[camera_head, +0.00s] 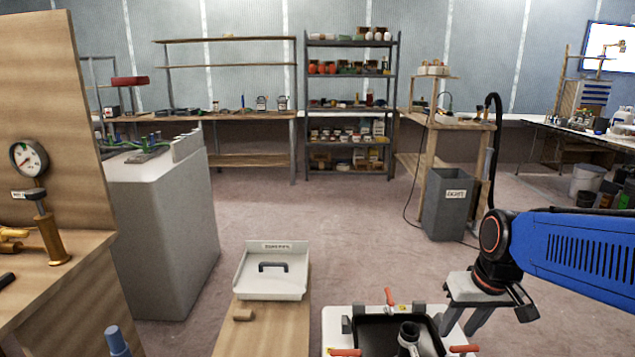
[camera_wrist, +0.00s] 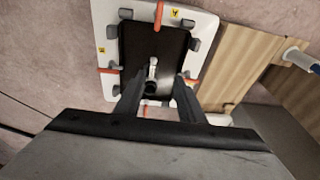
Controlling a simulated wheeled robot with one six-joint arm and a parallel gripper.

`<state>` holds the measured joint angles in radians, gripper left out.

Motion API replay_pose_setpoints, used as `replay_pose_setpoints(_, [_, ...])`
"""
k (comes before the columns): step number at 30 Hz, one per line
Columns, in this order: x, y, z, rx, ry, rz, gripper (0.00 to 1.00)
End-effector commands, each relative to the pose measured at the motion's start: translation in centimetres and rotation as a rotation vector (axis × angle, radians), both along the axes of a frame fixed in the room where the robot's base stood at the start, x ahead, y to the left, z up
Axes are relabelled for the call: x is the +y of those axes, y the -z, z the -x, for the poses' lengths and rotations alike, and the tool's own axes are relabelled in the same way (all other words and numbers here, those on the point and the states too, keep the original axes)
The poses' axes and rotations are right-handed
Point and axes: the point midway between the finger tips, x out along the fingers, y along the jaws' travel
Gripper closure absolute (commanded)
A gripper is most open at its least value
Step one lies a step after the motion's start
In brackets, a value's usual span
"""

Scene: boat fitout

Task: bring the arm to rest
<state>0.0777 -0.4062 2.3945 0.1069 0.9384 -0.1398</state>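My blue arm (camera_head: 590,255) reaches in from the right edge in the head view. My gripper (camera_head: 463,328) hangs from its end with the fingers pointing down, beside and above the right side of a white board. In the wrist view my gripper (camera_wrist: 157,88) shows two fingers spread apart with nothing between them. Below them lies the white board (camera_wrist: 104,22) with a black tray-like part (camera_wrist: 140,42), grey blocks and orange-handled clamps.
A grey bin (camera_head: 448,205) stands behind my arm. A grey cabinet (camera_head: 165,235) and gauge panel (camera_head: 45,90) are at left. The middle floor is clear.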

Motion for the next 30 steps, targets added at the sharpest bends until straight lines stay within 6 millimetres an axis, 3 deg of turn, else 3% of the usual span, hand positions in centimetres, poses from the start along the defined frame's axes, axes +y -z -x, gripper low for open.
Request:
replay_pose_setpoints(6, [0.4, -1.4, 4.5, -0.07, 0.002, 0.028, 0.64])
replay_pose_setpoints(15, [0.6, -2.0, 9.6, -0.159, 0.013, 0.057, 0.64])
replay_pose_setpoints(21, [0.5, -1.9, 11.2, -0.187, 0.018, 0.067, 0.64])
replay_pose_setpoints(30, [0.5, -1.9, 11.4, -0.191, 0.02, 0.067, 0.64])
